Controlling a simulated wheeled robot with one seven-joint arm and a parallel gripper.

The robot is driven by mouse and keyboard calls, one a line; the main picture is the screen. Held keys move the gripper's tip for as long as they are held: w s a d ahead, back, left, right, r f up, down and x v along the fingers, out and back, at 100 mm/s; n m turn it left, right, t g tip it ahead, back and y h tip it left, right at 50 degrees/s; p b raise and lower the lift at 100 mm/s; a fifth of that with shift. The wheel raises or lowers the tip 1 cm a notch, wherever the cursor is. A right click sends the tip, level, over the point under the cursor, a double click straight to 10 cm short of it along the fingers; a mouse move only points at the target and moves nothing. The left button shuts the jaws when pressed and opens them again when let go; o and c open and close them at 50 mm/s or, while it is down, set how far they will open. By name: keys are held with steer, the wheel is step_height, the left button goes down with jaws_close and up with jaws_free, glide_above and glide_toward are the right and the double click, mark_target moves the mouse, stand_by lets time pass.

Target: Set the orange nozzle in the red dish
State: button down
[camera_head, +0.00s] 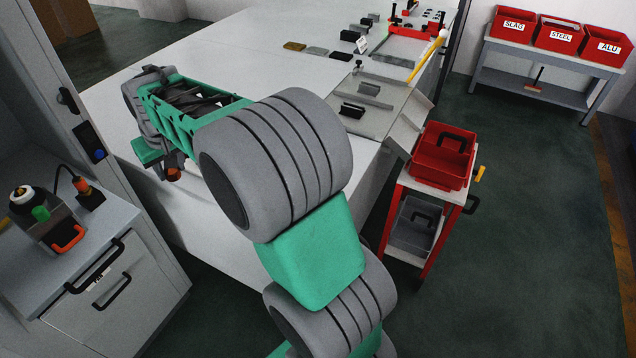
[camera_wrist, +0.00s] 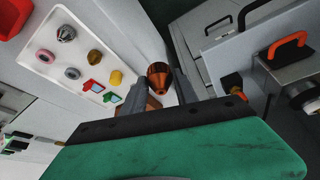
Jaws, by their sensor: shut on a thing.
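My gripper (camera_wrist: 160,86) is shut on the orange nozzle (camera_wrist: 158,77), a shiny copper-coloured piece between the two grey fingers in the wrist view. In the head view, my gripper (camera_head: 166,166) is at the left end of my arm above the white table, with an orange-brown tip (camera_head: 173,174) showing beneath it. A red object that looks like the red dish (camera_wrist: 12,16) is cut off at the top left corner of the wrist view, apart from the nozzle. I cannot make out the dish in the head view, where my arm covers part of the table.
A white tray (camera_wrist: 47,57) with several small parts lies left of my gripper in the wrist view. A cabinet (camera_head: 95,275) with a device on top stands at the left. Red bins (camera_head: 441,168) sit on a cart and far shelf.

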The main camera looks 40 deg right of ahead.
steer(key=s+d+f+n+y+b, duration=0.1)
steer(key=s+d+f+b, duration=0.1)
steer(key=s+d+b, duration=0.75)
steer(key=s+d+f+n+b, duration=0.25)
steer(key=s+d+b, duration=0.35)
steer(key=s+d, duration=0.55)
steer(key=shift+m, duration=0.45)
steer(key=w+d+f, duration=0.1)
steer(key=d+f, duration=0.2)
steer(key=d, duration=0.1)
steer(key=w+d+f+b, duration=0.1)
steer(key=d+f, duration=0.2)
steer(key=d, duration=0.1)
steer(key=w+d+f, duration=0.1)
steer(key=d+f, duration=0.2)
steer(key=shift+w+d+f+b, duration=0.3)
steer(key=shift+w+d, duration=0.05)
steer(key=shift+d, duration=0.05)
step_height(320, 180, down, 3)
steer(key=shift+d+r+b, duration=0.1)
steer(key=shift+d+b, duration=0.05)
steer(key=shift+b, duration=0.2)
steer(key=shift+f, duration=0.35)
steer(key=c, duration=0.9)
jaws_free()
steer(key=shift+c, duration=0.2)
